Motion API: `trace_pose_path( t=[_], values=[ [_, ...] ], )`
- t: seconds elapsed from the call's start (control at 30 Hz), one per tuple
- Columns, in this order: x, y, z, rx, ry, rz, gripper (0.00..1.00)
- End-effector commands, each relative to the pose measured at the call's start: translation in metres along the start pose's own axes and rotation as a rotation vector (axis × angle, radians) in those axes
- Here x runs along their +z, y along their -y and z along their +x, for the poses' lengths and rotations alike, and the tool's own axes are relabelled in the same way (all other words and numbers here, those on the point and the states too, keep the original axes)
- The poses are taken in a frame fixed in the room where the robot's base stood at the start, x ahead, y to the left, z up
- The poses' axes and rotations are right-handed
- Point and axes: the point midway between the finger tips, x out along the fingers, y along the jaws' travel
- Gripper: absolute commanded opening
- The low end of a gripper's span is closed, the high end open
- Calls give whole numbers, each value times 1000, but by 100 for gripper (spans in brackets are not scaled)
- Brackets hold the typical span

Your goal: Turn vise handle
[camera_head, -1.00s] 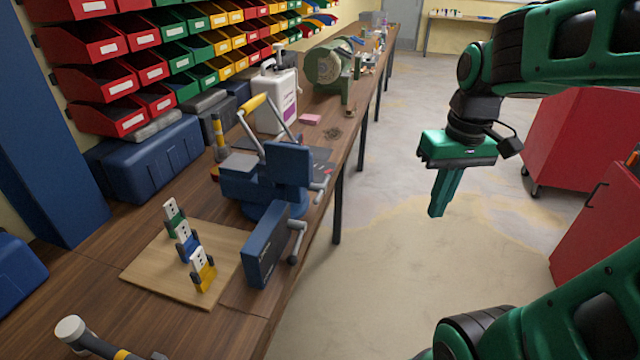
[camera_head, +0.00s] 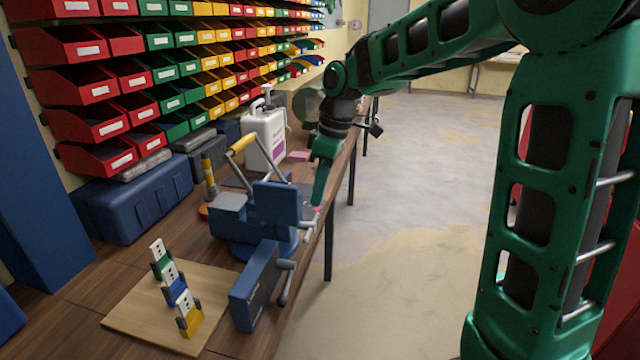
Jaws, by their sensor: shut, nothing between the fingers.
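The blue vise (camera_head: 276,203) stands on the workbench near its right edge. A grey bar handle (camera_head: 287,283) with a knobbed end hangs at the front right, beside the blue block (camera_head: 254,290). Another grey lever (camera_head: 312,222) shows at the vise's right side. My green gripper (camera_head: 318,200) points down just right of the vise's upper block, close to this lever. Its fingers look shut and hold nothing. I cannot tell whether the fingertips touch the lever.
A wooden board (camera_head: 130,309) with several colored socket pieces lies at the front left. A white jug (camera_head: 264,138) and a yellow-gripped lever (camera_head: 241,144) stand behind. Colored bins (camera_head: 100,125) line the wall. The floor right of the bench is clear.

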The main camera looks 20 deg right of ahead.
Motion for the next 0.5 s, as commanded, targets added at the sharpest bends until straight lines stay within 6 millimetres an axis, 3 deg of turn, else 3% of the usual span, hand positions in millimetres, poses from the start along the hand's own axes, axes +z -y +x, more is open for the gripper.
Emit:
trace_pose_path(
  t=[0.2, 0.5],
  values=[
    [0, 1, 43, -4, 2, 1, 0],
    [0, 0, 81, -1, 1, 2, 0]
  ],
)
